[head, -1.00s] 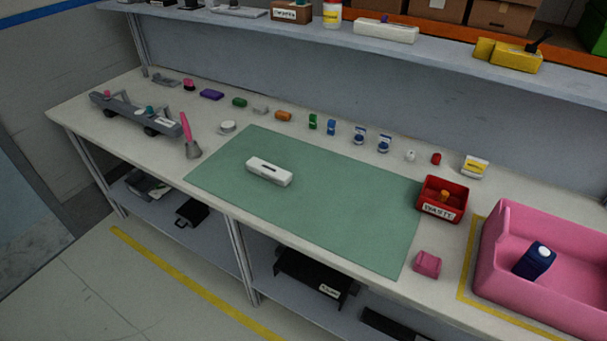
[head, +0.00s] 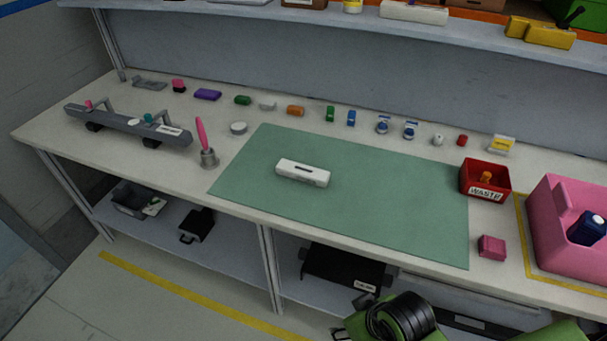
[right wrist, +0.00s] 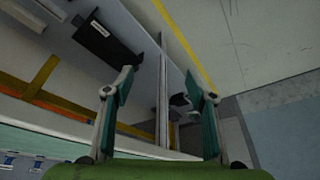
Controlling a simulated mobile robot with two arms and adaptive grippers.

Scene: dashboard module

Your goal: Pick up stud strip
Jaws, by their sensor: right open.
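No part is clearly marked as the stud strip, and I cannot tell which one it is. A white oblong block (head: 303,174) with a dark slot lies on the green mat. A row of small parts stands behind the mat, including a flat grey piece (head: 149,83), a purple block (head: 208,95) and an orange piece (head: 295,110). My right gripper (right wrist: 160,82) is open and empty in the right wrist view, with the lower shelf and floor beyond its fingers. In the head view its arm shows at the bottom, in front of the bench. My left gripper is not in view.
A long grey assembly (head: 108,121) and a cup (head: 209,158) with a pink tool stand at the left. A red waste bin (head: 485,193), a pink block (head: 492,247) and a pink crate (head: 545,245) stand at the right. Most of the green mat (head: 400,215) is clear.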

